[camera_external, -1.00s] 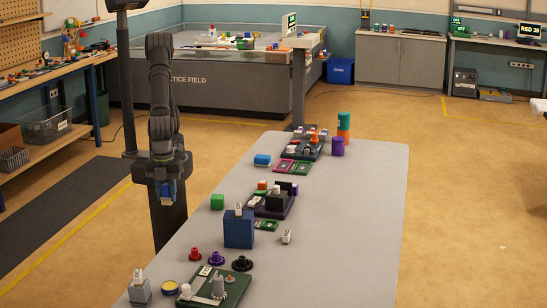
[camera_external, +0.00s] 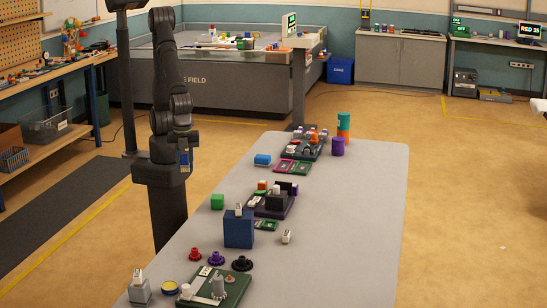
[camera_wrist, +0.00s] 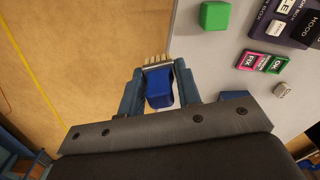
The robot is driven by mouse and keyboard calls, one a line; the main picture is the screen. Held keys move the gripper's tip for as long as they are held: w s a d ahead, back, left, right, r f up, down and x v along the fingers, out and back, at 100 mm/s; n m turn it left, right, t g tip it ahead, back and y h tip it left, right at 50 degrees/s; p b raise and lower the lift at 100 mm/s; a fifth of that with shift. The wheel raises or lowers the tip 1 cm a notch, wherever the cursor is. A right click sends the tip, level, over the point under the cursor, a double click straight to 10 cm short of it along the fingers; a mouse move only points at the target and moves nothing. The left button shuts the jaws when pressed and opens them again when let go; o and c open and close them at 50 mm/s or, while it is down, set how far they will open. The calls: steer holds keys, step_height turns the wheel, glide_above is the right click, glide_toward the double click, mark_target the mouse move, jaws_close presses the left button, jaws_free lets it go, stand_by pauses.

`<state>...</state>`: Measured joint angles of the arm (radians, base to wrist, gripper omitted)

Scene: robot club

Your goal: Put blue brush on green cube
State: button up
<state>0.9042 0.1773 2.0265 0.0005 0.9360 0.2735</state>
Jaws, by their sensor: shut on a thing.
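The blue brush (camera_wrist: 158,88) has a blue handle and pale bristles. My gripper (camera_wrist: 160,75) is shut on it, with the bristles pointing forward in the wrist view. In the external view, my gripper (camera_external: 184,165) holds the brush at the left edge of the table, in front of my arm's base. The green cube (camera_external: 217,202) sits on the table near its left edge, with nothing on top. It also shows in the wrist view (camera_wrist: 214,15), to the upper right of the brush and apart from it.
A tall blue box (camera_external: 238,230) with a small white piece on top stands in front of the green cube. A dark tray (camera_external: 272,205) with parts lies to the right.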

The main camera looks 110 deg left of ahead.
glide_above(217, 196)
step_height(217, 196, down, 6)
steer(key=shift+d+f, duration=0.1)
steer(key=shift+f, duration=2.15)
steer(key=shift+f, duration=0.2)
steer(key=o, duration=1)
steer(key=shift+c, duration=0.2)
step_height(217, 196, up, 12)
steer(key=shift+r, duration=0.2)
